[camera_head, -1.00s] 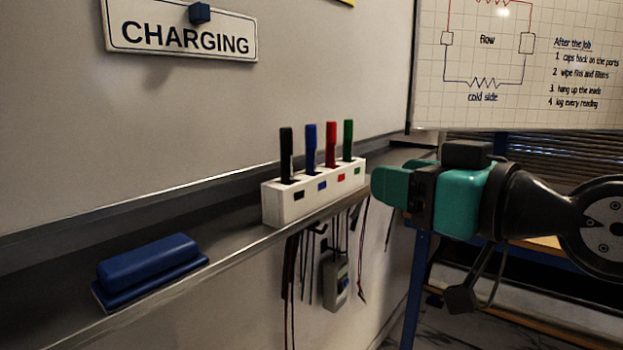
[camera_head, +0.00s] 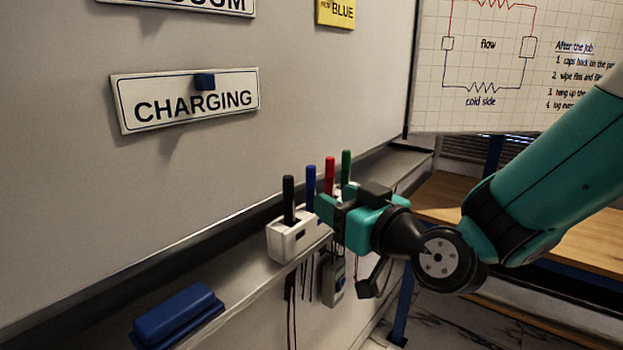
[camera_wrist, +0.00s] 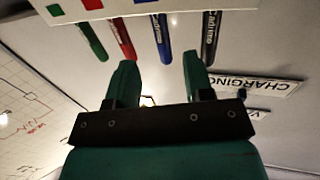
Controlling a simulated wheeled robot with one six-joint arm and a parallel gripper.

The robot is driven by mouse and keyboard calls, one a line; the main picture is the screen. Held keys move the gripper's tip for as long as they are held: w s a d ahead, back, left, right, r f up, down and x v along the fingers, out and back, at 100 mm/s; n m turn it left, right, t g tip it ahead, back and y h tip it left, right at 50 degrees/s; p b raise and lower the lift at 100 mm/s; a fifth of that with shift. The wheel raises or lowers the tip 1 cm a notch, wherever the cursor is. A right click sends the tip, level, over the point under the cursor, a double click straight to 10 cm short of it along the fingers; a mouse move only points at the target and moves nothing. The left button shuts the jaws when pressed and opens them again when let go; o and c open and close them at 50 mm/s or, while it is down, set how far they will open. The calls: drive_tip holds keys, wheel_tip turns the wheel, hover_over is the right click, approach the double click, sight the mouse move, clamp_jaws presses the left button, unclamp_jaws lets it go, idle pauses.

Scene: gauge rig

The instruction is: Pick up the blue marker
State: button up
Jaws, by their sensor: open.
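The blue marker (camera_head: 310,181) stands upright in a white holder (camera_head: 284,243) on the wall ledge, between the black marker (camera_head: 288,200) and the red marker (camera_head: 329,176). The green marker (camera_head: 346,168) stands at the far end. My gripper (camera_head: 326,212) is in front of the holder, hiding part of its right side. In the wrist view my gripper (camera_wrist: 160,72) has its two fingers apart with nothing between them. The blue marker (camera_wrist: 161,38) shows just beyond the fingertips, between their lines, and looks apart from them.
A blue eraser (camera_head: 178,315) lies on the ledge (camera_head: 240,280) at the left. A CHARGING sign (camera_head: 187,99) is on the whiteboard above. Cables and a grey meter (camera_head: 333,278) hang below the ledge. A wooden bench (camera_head: 450,197) stands behind at the right.

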sight(314, 186)
drive_tip(key=shift+r+p+x, duration=0.25)
drive_tip(key=shift+p+x, duration=0.65)
drive_tip(key=shift+x, duration=0.35)
drive_tip(key=p+x, duration=0.3)
drive_tip(key=p, duration=0.1)
drive_tip(key=shift+w+a+r, duration=0.25)
drive_tip(key=shift+a, duration=0.1)
drive_tip(key=shift+w+a+f, duration=0.2)
clamp_jaws()
